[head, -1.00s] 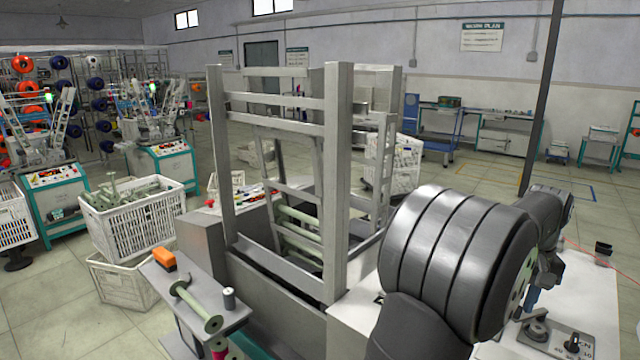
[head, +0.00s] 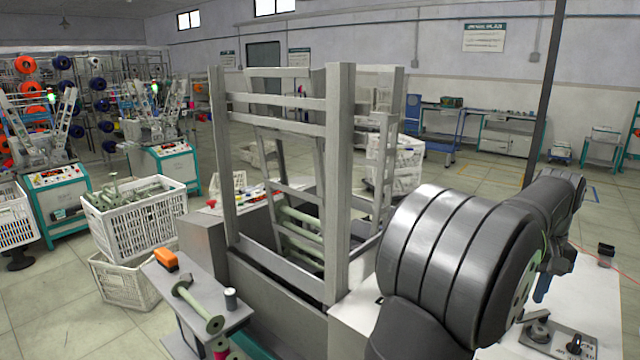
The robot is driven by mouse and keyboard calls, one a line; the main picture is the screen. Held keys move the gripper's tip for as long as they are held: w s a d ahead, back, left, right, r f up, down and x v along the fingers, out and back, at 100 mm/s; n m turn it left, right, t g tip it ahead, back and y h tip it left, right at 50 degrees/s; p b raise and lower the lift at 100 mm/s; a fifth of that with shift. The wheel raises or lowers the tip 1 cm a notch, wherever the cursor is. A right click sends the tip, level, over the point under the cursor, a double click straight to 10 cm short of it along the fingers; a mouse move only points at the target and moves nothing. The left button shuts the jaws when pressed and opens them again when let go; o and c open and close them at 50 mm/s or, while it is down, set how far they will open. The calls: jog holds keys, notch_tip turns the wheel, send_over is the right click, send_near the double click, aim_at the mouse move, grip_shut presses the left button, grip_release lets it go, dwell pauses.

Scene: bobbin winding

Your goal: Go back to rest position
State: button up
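My arm fills the lower right of the head view, with its large grey joint nearest the camera. My wrist hangs beyond that joint, over the white table (head: 600,295). A dark end part with a blue piece, probably my gripper (head: 543,288), shows partly at its lower end. The big joint hides some of it, and I cannot make out two fingers or anything held between them.
The grey metal frame (head: 340,190) stands close left of my arm. A narrow shelf (head: 205,320) holds a green bobbin (head: 198,304) and an orange object (head: 165,260). A small black block (head: 606,250) and a control panel (head: 560,340) are on the table.

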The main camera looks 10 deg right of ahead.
notch_tip(320, 180, down, 4)
jog(key=shift+r, duration=0.2)
jog(key=w, duration=0.3)
jog(key=shift+d+r, duration=0.1)
jog(key=shift+r, duration=0.25)
notch_tip(320, 180, up, 7)
jog(key=w+a+f+m, duration=0.1)
jog(key=a+f+m, duration=0.1)
jog(key=a+f, duration=0.1)
jog(key=w+a+f+m, duration=0.1)
jog(key=a+f, duration=0.1)
jog(key=a, duration=0.4)
jog(key=w+a+f+m, duration=0.1)
jog(key=a+f+m, duration=0.1)
jog(key=a+f, duration=0.1)
jog(key=shift+w+a+f+m, duration=0.15)
jog(key=shift+w+a, duration=0.05)
jog(key=shift+a, duration=0.25)
jog(key=shift+w+a+f+m, duration=0.15)
jog(key=shift+w+a, duration=0.05)
jog(key=shift+a, duration=0.25)
jog(key=shift+a+f, duration=0.15)
jog(key=shift+a, duration=0.15)
jog(key=shift+a+f, duration=0.25)
jog(key=shift+f, duration=0.1)
jog(key=shift+c, duration=0.2)
